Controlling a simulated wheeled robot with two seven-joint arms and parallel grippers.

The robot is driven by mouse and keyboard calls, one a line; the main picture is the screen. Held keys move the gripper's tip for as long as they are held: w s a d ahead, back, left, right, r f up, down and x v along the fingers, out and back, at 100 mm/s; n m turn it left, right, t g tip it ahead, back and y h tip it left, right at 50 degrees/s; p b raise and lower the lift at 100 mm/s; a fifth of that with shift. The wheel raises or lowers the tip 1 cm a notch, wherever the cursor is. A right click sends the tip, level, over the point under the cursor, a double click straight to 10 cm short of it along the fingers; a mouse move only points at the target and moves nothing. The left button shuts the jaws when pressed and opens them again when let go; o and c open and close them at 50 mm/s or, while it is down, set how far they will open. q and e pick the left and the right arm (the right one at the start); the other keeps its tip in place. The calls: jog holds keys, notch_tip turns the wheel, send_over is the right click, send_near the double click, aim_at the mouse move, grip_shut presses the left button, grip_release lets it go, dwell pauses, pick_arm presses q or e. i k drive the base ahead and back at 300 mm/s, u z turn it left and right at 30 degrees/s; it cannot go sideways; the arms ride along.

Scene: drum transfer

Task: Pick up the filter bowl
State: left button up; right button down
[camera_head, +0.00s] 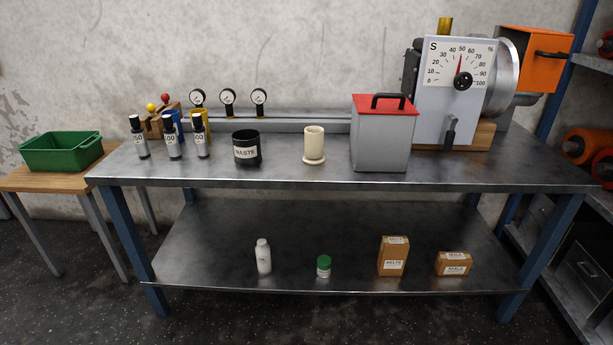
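A cream cup-shaped cylinder (314,144) with a wider ring at its base stands upright on the steel table (290,172), right of the middle. It best fits the filter bowl, though it bears no readable label. Its mouth faces up, and its inside is mostly hidden. Neither of my grippers shows in the head view.
A black WASTE cup (246,148) stands left of the cylinder, and a grey box (380,142) with a red lid (383,107) stands right. Several black-capped bottles (172,140) stand further left. A large dial machine (459,90) fills the right end. The table's front strip is clear.

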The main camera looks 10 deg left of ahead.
aim_at(313, 135)
jog(key=z, duration=1.1)
jog(key=i, duration=1.55)
jog(key=u, duration=0.95)
jog(key=i, duration=0.6)
jog(key=u, duration=0.5)
